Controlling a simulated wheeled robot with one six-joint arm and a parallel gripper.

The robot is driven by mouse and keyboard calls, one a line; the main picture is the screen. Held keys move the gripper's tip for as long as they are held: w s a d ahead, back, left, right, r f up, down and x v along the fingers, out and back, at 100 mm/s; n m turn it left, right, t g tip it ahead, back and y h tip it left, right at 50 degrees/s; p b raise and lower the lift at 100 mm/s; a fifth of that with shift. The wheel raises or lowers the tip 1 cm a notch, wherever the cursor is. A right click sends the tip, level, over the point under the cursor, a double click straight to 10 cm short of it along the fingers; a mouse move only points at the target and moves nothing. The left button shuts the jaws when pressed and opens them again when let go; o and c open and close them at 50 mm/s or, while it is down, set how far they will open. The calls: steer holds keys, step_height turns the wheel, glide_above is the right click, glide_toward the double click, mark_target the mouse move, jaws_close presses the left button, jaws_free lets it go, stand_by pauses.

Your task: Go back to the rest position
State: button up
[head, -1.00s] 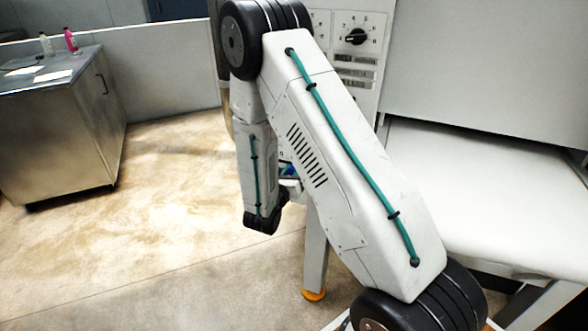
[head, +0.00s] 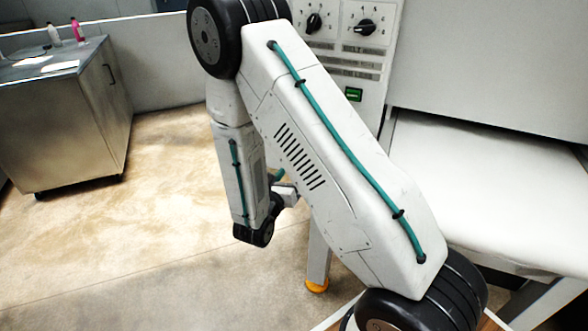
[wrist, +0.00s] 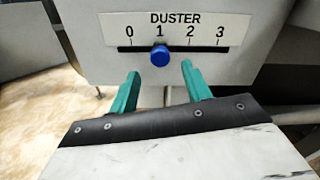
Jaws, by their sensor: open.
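My gripper (wrist: 160,85) shows in the wrist view as two teal fingers, spread apart with nothing between them. Past the fingertips is a grey panel with a label reading DUSTER (wrist: 176,18) and a scale from 0 to 3. The knob appears between and beyond the fingertips, with no visible contact.
The sheeter's control panel (head: 345,42) has dials and a green button (head: 354,94). Its white bed (head: 500,195) lies to the right of my arm. A machine leg (head: 318,255) stands close by my wrist. A steel cabinet (head: 65,130) stands left; the floor between is clear.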

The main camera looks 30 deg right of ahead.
steer(key=shift+s+a, duration=0.25)
steer(key=shift+a, duration=0.1)
steer(key=s+d+r+m+g+y, duration=0.1)
steer(key=s+d+r+m+g, duration=0.2)
steer(key=s+r+m+g, duration=0.5)
steer(key=s+d+r+m+g+y, duration=0.1)
steer(key=s+d+r+m+g, duration=0.1)
steer(key=s+r+m+g, duration=0.5)
steer(key=s+a+r+m+t+y, duration=0.3)
steer(key=s+a+r+m+y, duration=0.1)
steer(key=s+a+m+y, duration=0.2)
steer(key=s+a+r+m+t+y, duration=0.3)
steer(key=s+a+r+m+y, duration=0.1)
steer(key=s+a+m+y, duration=0.2)
steer(key=shift+s+a+r+y, duration=0.3)
steer(key=shift+s+a+y, duration=0.25)
steer(key=shift+a, duration=0.65)
stand_by(1.3)
